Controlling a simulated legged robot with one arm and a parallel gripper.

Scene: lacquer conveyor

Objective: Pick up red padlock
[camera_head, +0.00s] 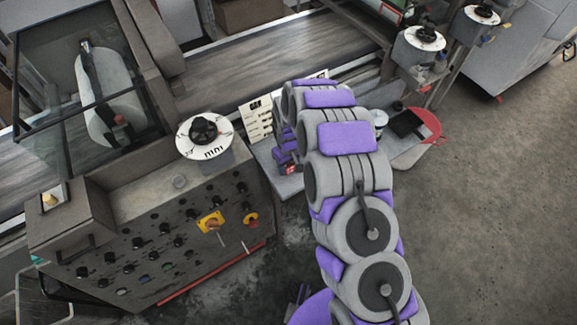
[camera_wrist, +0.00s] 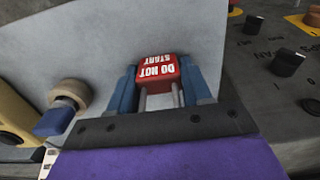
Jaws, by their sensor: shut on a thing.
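The red padlock (camera_wrist: 158,75) has white lettering reading "DO NOT START" and appears upside down in the wrist view, its metal shackle toward my gripper's palm. My gripper (camera_wrist: 162,82) has its blue fingers on both sides of the padlock body and is shut on it. In the head view the padlock (camera_head: 290,169) shows as a small red patch at the end of my gripper, over the grey shelf (camera_head: 284,186) beside the control panel. My arm hides much of this area. I cannot tell whether the padlock touches the shelf.
The control panel (camera_head: 150,245) with knobs and switches stands left of the padlock. A tape roll (camera_wrist: 72,94) lies left of my gripper in the wrist view. A red round object (camera_head: 428,124) and a black item (camera_head: 406,123) lie right of my arm. Open floor is at right.

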